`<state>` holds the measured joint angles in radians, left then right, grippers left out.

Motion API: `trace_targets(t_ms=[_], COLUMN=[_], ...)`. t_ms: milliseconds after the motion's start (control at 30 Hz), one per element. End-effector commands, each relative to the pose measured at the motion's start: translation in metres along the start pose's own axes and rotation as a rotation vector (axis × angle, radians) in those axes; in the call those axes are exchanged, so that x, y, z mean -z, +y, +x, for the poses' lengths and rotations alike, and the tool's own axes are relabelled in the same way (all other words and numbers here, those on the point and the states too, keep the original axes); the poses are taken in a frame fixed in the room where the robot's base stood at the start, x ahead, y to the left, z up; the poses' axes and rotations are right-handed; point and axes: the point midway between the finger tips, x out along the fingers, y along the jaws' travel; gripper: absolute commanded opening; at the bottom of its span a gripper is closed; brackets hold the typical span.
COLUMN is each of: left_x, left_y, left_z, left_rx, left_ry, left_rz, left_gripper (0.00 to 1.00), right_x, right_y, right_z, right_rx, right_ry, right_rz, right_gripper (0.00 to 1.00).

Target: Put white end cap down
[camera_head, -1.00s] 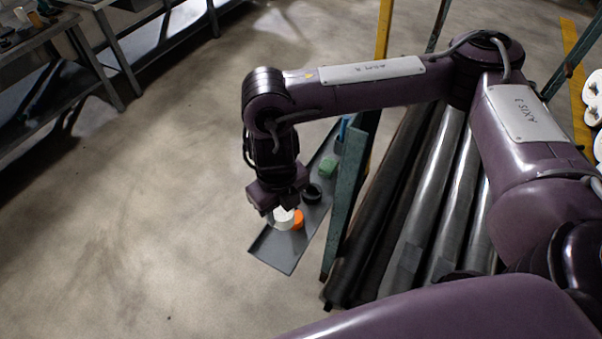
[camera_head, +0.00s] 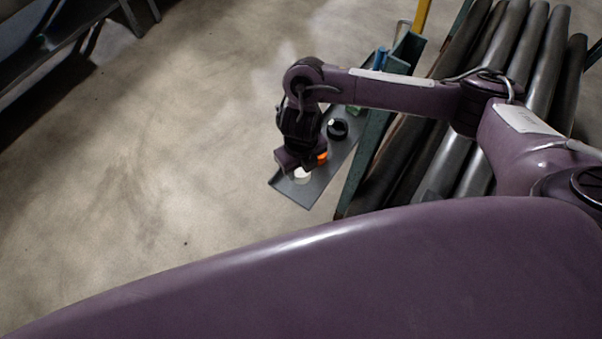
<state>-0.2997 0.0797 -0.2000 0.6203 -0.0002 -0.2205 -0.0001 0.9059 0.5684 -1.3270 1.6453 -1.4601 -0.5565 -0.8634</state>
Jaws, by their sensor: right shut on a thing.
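The white end cap (camera_head: 302,176) is at the tip of my right gripper (camera_head: 299,168), over the near end of a narrow grey tray (camera_head: 292,191). My right gripper points down and is shut on the white end cap. I cannot tell whether the cap touches the tray. An orange cap (camera_head: 322,157) sits just right of the gripper, partly hidden by it. A black ring-shaped cap (camera_head: 338,128) lies farther up the tray. My left gripper is not in view.
Long grey rolls (camera_head: 447,165) lie on a rack right of the tray. A teal post (camera_head: 368,150) stands close along the tray's right side. A green item (camera_head: 352,110) is at the tray's far part. Open concrete floor (camera_head: 150,200) lies to the left.

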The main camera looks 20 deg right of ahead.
Motion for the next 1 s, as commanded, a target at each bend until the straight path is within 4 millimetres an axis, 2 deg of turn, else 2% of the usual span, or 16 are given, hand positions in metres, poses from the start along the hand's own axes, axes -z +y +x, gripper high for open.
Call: trace_targets(t_ms=[300,667,700,833,1000], left_x=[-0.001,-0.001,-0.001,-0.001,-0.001], left_y=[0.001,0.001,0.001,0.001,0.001], left_z=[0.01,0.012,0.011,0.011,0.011], left_rx=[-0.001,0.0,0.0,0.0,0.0], left_ry=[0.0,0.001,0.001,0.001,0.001], left_rz=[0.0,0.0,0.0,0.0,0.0], left_gripper=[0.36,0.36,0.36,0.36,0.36], right_x=[0.0,0.0,0.0,0.0,0.0], right_y=[0.0,0.0,0.0,0.0,0.0], right_z=[0.038,0.043,0.042,0.042,0.042], right_rx=[0.0,0.001,0.001,0.001,0.001], right_ry=[0.002,0.0,0.0,0.0,0.0], right_rz=[0.002,0.001,0.001,0.001,0.001], right_gripper=[0.28,0.28,0.47,0.64,0.65])
